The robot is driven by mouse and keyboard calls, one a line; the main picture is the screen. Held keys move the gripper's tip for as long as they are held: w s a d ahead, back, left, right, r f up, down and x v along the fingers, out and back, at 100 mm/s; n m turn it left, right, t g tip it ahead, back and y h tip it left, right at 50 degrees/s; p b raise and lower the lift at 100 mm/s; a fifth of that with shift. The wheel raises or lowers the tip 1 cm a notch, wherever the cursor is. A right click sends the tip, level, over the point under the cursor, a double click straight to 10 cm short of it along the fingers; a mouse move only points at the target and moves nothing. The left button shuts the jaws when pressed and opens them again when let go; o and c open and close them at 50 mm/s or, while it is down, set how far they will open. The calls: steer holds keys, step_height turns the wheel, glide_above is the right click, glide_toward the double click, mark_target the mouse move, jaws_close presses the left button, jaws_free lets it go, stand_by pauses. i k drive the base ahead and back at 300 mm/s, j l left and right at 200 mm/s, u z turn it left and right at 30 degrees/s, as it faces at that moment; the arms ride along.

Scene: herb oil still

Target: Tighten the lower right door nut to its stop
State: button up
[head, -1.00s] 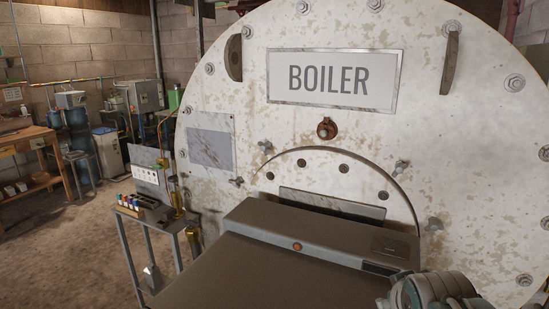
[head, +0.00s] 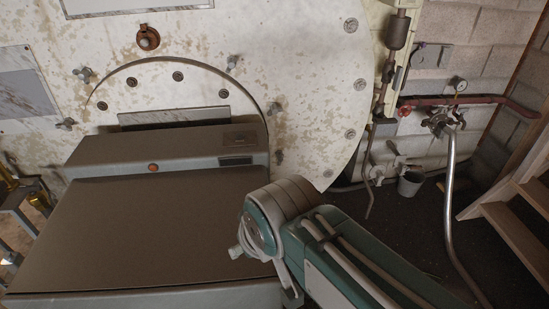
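The boiler's pale, flaking front (head: 310,75) fills the upper left of the head view. An arched door (head: 205,84) is set in it, its lower part hidden from view. My teal and grey arm is at lower centre, below and apart from the nut. My gripper's fingers do not show.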

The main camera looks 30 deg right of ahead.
mark_target(279, 153)
steer(key=l+z, duration=0.1)
steer(key=l, duration=0.5)
steer(key=i+l+z, duration=0.1)
steer(key=l, duration=0.25)
steer(key=i+l, duration=0.25)
steer(key=l+z, duration=0.05)
steer(key=l, duration=0.1)
